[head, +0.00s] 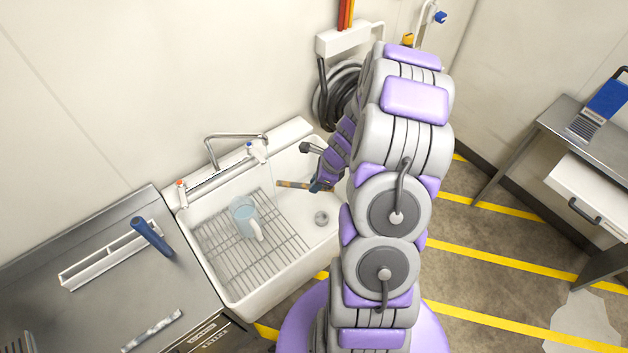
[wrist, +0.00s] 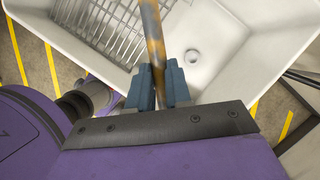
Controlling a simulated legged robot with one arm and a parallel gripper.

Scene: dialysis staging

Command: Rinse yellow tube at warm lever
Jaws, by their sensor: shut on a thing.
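A yellow-brown tube (head: 291,184) is held out over the right part of the white sink (head: 322,243). It also shows in the wrist view (wrist: 151,28), stained orange and grey, running away from me between the fingers. My gripper (head: 318,185) is shut on the tube near one end; both blue fingers press its sides in the wrist view (wrist: 158,86). The tap (head: 235,136) stands at the sink's back wall. A red-capped lever (head: 181,186) is at its left end and a white and blue lever (head: 256,151) at its right. A faint vertical line, possibly water, shows below the spout.
A pale blue jug (head: 243,216) stands on the wire rack (head: 225,258) in the sink. The drain (head: 321,218) is right of the rack. A steel counter (head: 110,305) with a white tray (head: 82,273) and blue tube (head: 152,237) adjoins left.

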